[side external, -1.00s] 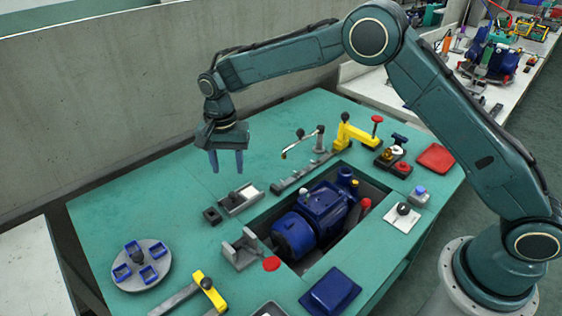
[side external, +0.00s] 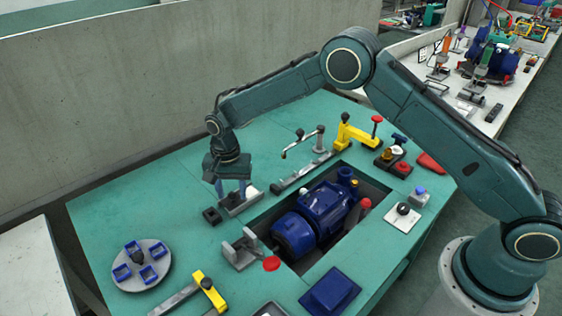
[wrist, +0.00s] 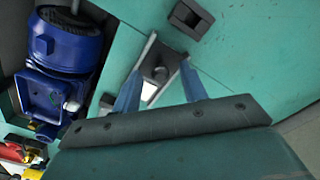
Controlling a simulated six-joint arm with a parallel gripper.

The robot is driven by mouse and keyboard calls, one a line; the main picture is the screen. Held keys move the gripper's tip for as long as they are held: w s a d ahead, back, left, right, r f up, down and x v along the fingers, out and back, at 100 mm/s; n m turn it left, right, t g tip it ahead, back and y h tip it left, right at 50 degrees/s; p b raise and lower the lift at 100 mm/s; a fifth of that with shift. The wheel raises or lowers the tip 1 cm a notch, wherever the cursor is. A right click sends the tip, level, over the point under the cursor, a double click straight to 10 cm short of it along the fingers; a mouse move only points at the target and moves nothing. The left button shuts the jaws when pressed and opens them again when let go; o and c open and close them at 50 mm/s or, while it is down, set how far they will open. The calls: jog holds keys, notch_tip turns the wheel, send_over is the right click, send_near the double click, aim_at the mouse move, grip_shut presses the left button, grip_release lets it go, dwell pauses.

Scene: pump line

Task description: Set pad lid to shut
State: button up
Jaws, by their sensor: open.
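No part in view is clearly marked as the pad lid, so I cannot tell which one it is or how it stands. My gripper (side external: 231,193) is open and points down over a small grey metal slide block (side external: 239,202) with a pale part on it. A dark blue square, lid-like piece (side external: 330,290) lies at the front edge. A flat red piece (side external: 428,163) at the right is partly behind my arm.
A blue pump (side external: 315,215) sits in the bench recess, right of my gripper. A black square socket (side external: 212,216) is close beside the slide block and also shows in the wrist view (wrist: 190,18). A round grey fixture (side external: 141,266) stands front left. The bench's far left is clear.

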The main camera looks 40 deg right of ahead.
aim_at(251, 191)
grip_shut()
jog(key=shift+d, duration=3.1)
grip_release()
notch_tip(251, 191, up, 14)
